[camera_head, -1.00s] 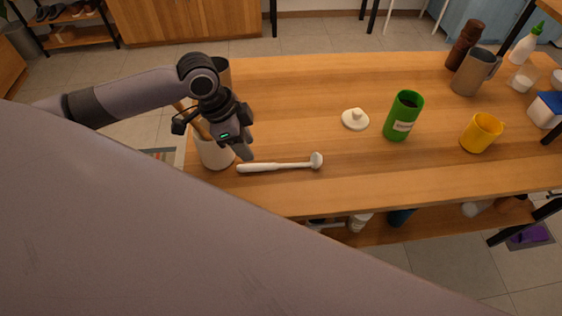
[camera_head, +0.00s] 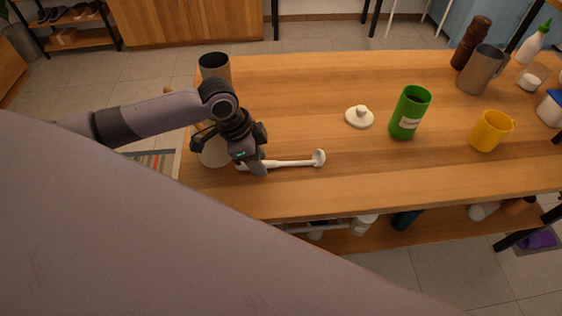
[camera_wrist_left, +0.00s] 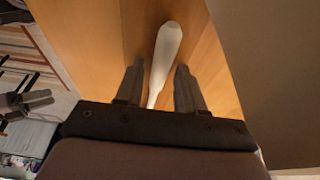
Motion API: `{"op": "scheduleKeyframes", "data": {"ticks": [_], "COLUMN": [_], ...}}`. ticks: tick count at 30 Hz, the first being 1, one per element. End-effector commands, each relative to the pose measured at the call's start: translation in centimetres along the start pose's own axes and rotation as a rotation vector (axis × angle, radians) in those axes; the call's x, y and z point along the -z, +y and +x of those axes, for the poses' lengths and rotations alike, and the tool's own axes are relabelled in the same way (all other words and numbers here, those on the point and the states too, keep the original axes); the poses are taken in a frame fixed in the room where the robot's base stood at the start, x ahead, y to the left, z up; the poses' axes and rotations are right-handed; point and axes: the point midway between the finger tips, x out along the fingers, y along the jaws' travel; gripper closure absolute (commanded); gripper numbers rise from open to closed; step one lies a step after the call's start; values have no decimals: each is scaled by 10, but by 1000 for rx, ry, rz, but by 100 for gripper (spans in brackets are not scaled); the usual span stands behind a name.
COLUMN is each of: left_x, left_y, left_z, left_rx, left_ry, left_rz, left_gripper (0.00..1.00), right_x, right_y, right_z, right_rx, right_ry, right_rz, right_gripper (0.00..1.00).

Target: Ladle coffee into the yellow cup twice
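A white ladle (camera_head: 296,163) lies on the table, its small bowl end to the right. My left gripper (camera_head: 257,170) is low at the left part of its handle. In the left wrist view the open fingers (camera_wrist_left: 158,90) stand on either side of the handle (camera_wrist_left: 166,48), with gaps showing. A green canister (camera_head: 409,113) with dark contents stands open on the table. The yellow cup (camera_head: 491,131) stands upright to its right. What seems to be my right gripper (camera_wrist_left: 40,101) shows small at the left wrist view's left edge; its opening is unclear.
A white lid (camera_head: 359,117) lies left of the canister. A pale crock (camera_head: 213,155) is partly hidden behind my left gripper, and a dark-mouthed cup (camera_head: 214,66) stands behind it. A grey pitcher (camera_head: 480,70) and brown mill (camera_head: 470,43) stand at the back right.

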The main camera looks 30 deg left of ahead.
Motion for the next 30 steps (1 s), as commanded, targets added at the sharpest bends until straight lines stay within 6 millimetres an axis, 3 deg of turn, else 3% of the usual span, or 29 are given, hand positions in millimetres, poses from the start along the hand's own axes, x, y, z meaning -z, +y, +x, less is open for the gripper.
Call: {"op": "scheduleKeyframes", "data": {"ticks": [1, 4, 11, 24, 30], "left_x": [0, 0, 1, 10, 14], "left_y": [0, 0, 0, 0, 0], "left_z": [0, 0, -3, -31, -44], "left_rx": [0, 0, 0, 0, 0], "left_ry": [0, 0, 1, 0, 1], "left_rz": [0, 0, 0, -1, 0], "left_gripper": [68, 100, 100, 100, 100], "right_x": [0, 1, 3, 31, 32], "right_y": [0, 0, 0, 0, 0], "right_z": [0, 0, -2, -22, -22], "right_rx": [0, 0, 0, 0, 0], "right_ry": [1, 1, 2, 3, 4], "right_rz": [0, 0, 0, 0, 0], "right_gripper": [44, 44, 44, 44, 44]}}
